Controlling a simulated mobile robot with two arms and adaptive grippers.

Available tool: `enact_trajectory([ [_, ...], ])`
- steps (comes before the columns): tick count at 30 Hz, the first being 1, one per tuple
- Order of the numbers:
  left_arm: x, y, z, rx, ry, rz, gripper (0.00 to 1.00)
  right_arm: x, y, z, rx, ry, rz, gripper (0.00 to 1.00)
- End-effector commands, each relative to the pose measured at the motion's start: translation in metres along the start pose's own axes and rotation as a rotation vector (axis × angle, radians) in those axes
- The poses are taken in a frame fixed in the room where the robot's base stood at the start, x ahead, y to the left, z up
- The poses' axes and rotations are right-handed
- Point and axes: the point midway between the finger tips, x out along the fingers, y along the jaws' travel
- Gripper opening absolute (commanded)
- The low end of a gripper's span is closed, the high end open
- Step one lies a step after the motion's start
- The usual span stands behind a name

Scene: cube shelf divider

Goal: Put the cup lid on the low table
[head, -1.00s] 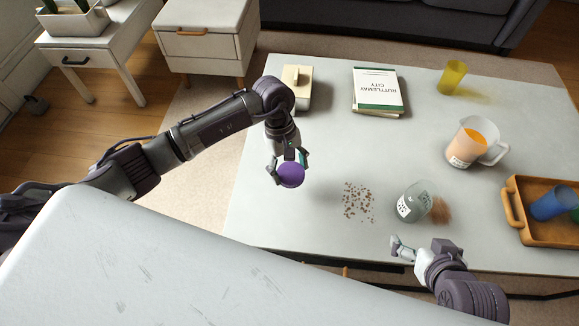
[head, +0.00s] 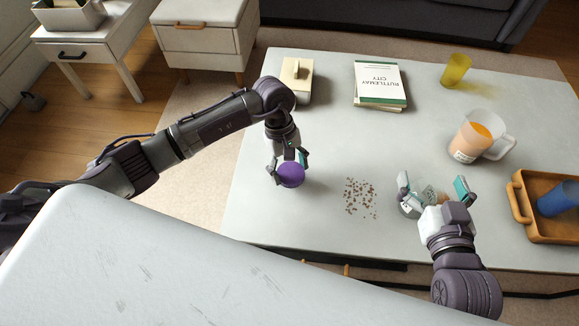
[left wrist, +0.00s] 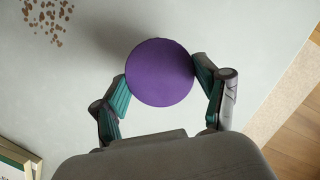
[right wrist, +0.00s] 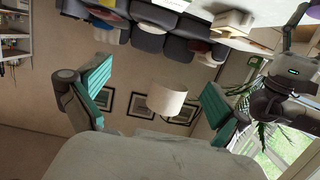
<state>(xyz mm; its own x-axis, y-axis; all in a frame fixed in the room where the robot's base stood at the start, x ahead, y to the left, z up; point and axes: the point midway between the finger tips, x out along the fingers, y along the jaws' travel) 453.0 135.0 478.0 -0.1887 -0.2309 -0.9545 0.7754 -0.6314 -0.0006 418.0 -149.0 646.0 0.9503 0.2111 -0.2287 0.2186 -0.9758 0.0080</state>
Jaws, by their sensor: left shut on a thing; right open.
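A round purple cup lid (head: 291,175) is held between the fingers of my left gripper (head: 288,164), at the left part of the low table (head: 330,135). In the left wrist view the lid (left wrist: 160,73) sits between both teal finger pads, above the pale tabletop. I cannot tell whether the lid touches the table. My right gripper (head: 433,187) is open over the table's front right, in front of a clear container that it partly hides. In the right wrist view its fingers (right wrist: 155,95) are spread with nothing between them, facing the room.
Brown crumbs (head: 360,197) lie right of the lid. A measuring jug (head: 466,146), a yellow cup (head: 454,75), a wooden tray (head: 517,204) with a blue cup (head: 557,199), books (head: 380,83) and a beige box (head: 296,80) stand on the table. The left middle is clear.

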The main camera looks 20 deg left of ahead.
Motion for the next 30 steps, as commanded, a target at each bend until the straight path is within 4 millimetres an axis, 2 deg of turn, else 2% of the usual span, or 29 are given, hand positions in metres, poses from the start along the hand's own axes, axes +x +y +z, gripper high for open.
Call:
enact_trajectory([
  [8, 0.01, 0.0, -0.004, -0.001, 0.001, 0.0, 0.23, 0.002, -0.005, -0.033, 0.003, 0.197, -0.012, 1.0],
  [18, 0.019, 0.0, -0.006, 0.0, 0.001, 0.0, 0.23, -0.006, -0.01, -0.07, 0.008, 0.422, -0.025, 1.0],
  [24, 0.022, 0.0, -0.007, 0.0, 0.0, 0.001, 0.23, -0.011, -0.012, -0.083, 0.01, 0.499, -0.029, 1.0],
  [30, 0.022, 0.0, -0.007, 0.0, 0.0, 0.0, 0.23, -0.013, -0.012, -0.087, 0.011, 0.522, -0.03, 1.0],
])
